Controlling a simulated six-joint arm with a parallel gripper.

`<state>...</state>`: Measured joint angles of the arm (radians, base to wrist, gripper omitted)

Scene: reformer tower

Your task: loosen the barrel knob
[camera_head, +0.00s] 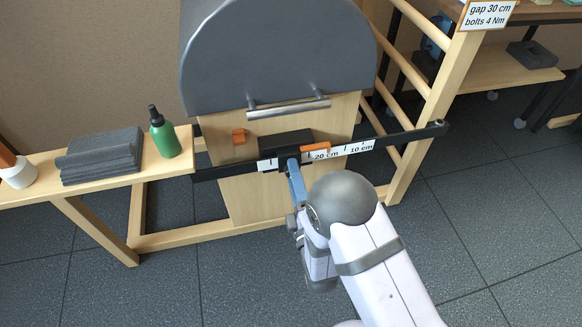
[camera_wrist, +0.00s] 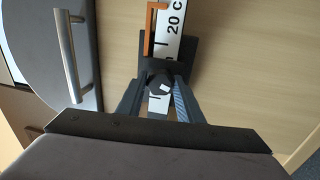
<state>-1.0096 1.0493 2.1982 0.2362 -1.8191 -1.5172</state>
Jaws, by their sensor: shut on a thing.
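The barrel knob is a small dark knob (camera_wrist: 160,84) in the wrist view, on a black carriage (camera_wrist: 184,52) that sits on the scale rail. In the head view the black carriage (camera_head: 285,142) is on the rail below the grey barrel (camera_head: 280,60). My gripper (camera_wrist: 160,92) has its two fingers on either side of the knob and is shut on it. In the head view my gripper (camera_head: 292,170) reaches up to the carriage, and my wrist hides the knob. An orange pointer (camera_head: 316,150) lies by the 20 cm mark, and it also shows in the wrist view (camera_wrist: 149,30).
A metal handle bar (camera_head: 288,107) sits on the barrel's lower front. A bench at left holds a green bottle (camera_head: 164,133) and folded grey mats (camera_head: 101,156). The dark rail (camera_head: 415,132) sticks out right past a wooden post (camera_head: 440,95).

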